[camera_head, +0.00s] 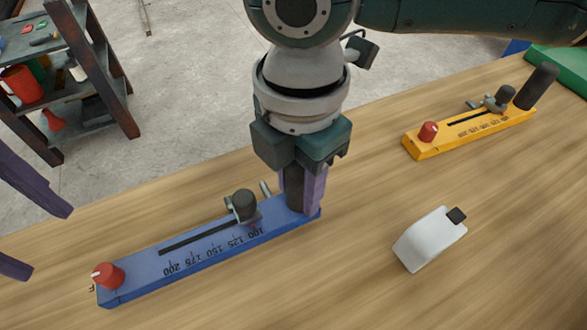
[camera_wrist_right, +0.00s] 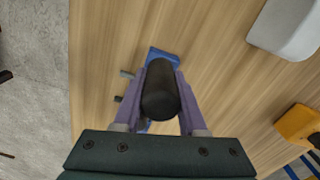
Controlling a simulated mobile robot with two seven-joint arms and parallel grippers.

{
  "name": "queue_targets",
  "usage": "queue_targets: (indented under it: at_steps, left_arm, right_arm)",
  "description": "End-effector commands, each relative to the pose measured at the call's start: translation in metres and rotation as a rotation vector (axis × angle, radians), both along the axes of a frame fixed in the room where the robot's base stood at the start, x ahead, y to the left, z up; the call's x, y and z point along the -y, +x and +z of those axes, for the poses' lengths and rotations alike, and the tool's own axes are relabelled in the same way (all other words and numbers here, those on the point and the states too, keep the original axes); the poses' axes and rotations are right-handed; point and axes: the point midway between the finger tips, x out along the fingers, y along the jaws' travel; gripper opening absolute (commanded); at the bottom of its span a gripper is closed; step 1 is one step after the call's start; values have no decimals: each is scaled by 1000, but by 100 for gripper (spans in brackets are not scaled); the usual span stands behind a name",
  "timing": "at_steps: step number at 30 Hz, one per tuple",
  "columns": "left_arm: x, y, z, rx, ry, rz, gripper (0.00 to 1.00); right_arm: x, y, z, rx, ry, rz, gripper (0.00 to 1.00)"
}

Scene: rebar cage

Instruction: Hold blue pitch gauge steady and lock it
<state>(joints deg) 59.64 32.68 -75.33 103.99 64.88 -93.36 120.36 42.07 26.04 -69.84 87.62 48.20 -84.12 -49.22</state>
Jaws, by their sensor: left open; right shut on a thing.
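The blue pitch gauge (camera_head: 200,253) lies flat on the wooden table, running from lower left to the middle in the head view. It has a red knob (camera_head: 108,276) at its left end, a slider with a dark knob (camera_head: 244,205) near the 125 mark, and a black upright handle at its right end. My right gripper (camera_head: 303,195) is shut on that handle from above; the handle (camera_wrist_right: 160,92) shows between the purple fingers in the right wrist view. My left gripper (camera_head: 48,242) is open and empty at the left edge, left of the red knob.
A yellow gauge (camera_head: 475,132) lies at the back right. A white bottle-like object (camera_head: 428,240) with a black cap lies right of the blue gauge. A green case (camera_head: 562,66) is at the far right. A shelf cart (camera_head: 70,80) stands on the floor beyond the table.

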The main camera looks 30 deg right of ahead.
Motion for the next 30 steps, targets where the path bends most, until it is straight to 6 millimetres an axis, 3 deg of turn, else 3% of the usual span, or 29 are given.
queue_targets:
  at_steps: [2, 4, 13, 17, 23, 30]
  left_arm:
    - [0, 0, 0, 0, 0, 0, 51]
    - [0, 0, 0, 0, 0, 0, 59]
    - [0, 0, 0, 0, 0, -6, 59]
    - [0, 0, 1, 1, -1, -96, 59]
    - [0, -1, 4, 5, -4, -515, 59]
    - [0, -2, 9, 13, -3, -1190, 59]
  right_arm:
    - [0, 0, 0, 0, -1, 1, 0]
    - [0, 0, 0, 0, -1, 1, 0]
    - [0, 0, 0, 0, -1, 1, 0]
    - [0, 0, 0, 0, -1, 1, 0]
    - [0, 0, 0, 0, 0, 1, 0]
    - [0, 0, 0, 0, 0, 1, 0]
